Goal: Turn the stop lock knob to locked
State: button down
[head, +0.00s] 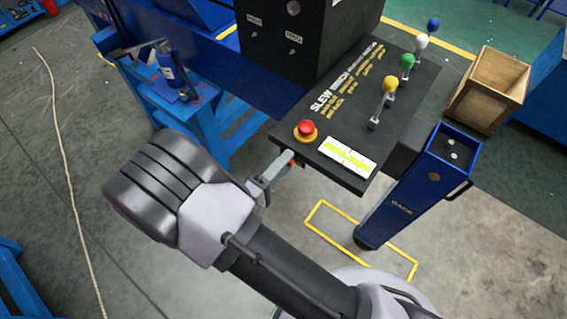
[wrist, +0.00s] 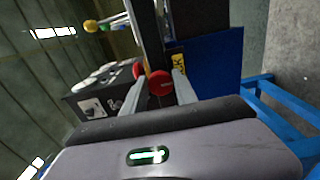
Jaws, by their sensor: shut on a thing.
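The stop lock knob is a small red knob (head: 291,161) on the near left edge of the black control console (head: 385,90), mostly hidden by my gripper in the head view. In the wrist view the red knob (wrist: 160,83) sits between the two fingers. My gripper (head: 284,166) is shut on it, with a finger on either side in the wrist view (wrist: 159,79). I cannot read any lock marking, so the knob's turned position is unclear. A red mushroom button (head: 306,129) on a yellow base stands on the console top close by.
Levers with blue, white, green and yellow (head: 390,84) balls rise from the console. A blue pedestal (head: 420,180) stands right of it, with a wooden crate (head: 489,91) behind. A blue bench (head: 190,95) is at left. Open floor lies to the left.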

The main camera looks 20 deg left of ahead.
jog(key=c, duration=1)
grip_release()
jog(key=b+v, duration=0.1)
jog(key=v, duration=1.6)
jog(key=shift+s, duration=0.2)
